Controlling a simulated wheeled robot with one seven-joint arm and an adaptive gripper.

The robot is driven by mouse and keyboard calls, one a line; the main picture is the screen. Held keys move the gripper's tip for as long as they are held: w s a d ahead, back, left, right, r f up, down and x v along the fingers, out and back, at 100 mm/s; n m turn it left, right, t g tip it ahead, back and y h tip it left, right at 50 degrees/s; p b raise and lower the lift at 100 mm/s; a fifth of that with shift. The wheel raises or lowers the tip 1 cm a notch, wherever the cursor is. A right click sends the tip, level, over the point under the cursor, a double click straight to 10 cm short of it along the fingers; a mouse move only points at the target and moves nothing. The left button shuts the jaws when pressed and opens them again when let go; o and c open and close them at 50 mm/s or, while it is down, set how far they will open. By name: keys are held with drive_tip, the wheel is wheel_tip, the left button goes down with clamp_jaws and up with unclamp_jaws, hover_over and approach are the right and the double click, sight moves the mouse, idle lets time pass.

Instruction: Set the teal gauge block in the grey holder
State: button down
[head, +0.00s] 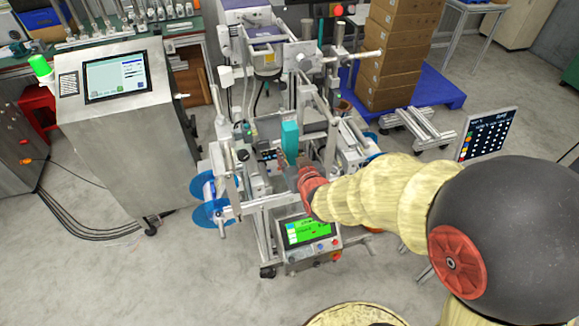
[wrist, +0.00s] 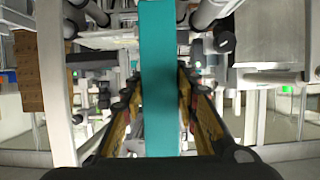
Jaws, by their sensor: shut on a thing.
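The teal gauge block (head: 290,141) stands upright in the middle of the machine in the head view. In the wrist view the teal block (wrist: 159,80) runs down the centre as a long bar between my fingers. My gripper (head: 296,172) is shut on the block, and its two fingers (wrist: 160,85) show on either side of it in the wrist view. I cannot make out the grey holder among the grey machine parts. The block's lower end is hidden by my gripper in the head view.
Metal posts and bars of the machine (head: 331,135) stand close around my gripper. A blue reel (head: 207,203) is at its left side and a green-lit panel (head: 310,231) at its front. A cabinet with a screen (head: 125,130) stands at the left. Open floor lies in front.

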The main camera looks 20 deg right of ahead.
drive_tip(key=shift+w+d+r, duration=0.1)
drive_tip(key=shift+w+r, duration=0.15)
drive_tip(key=w+f+b, duration=0.1)
drive_tip(key=w+b, duration=0.2)
drive_tip(key=w, duration=2.2)
drive_tip(key=shift+w+d+f+b, duration=0.2)
drive_tip(key=shift+w+f+b, duration=0.15)
drive_tip(key=shift+f, duration=0.05)
drive_tip(key=shift+f+b, duration=0.4)
drive_tip(key=shift+f, duration=0.1)
drive_tip(key=c, duration=1.3)
unclamp_jaws()
drive_tip(key=shift+f, duration=0.1)
drive_tip(key=shift+s+f, duration=0.1)
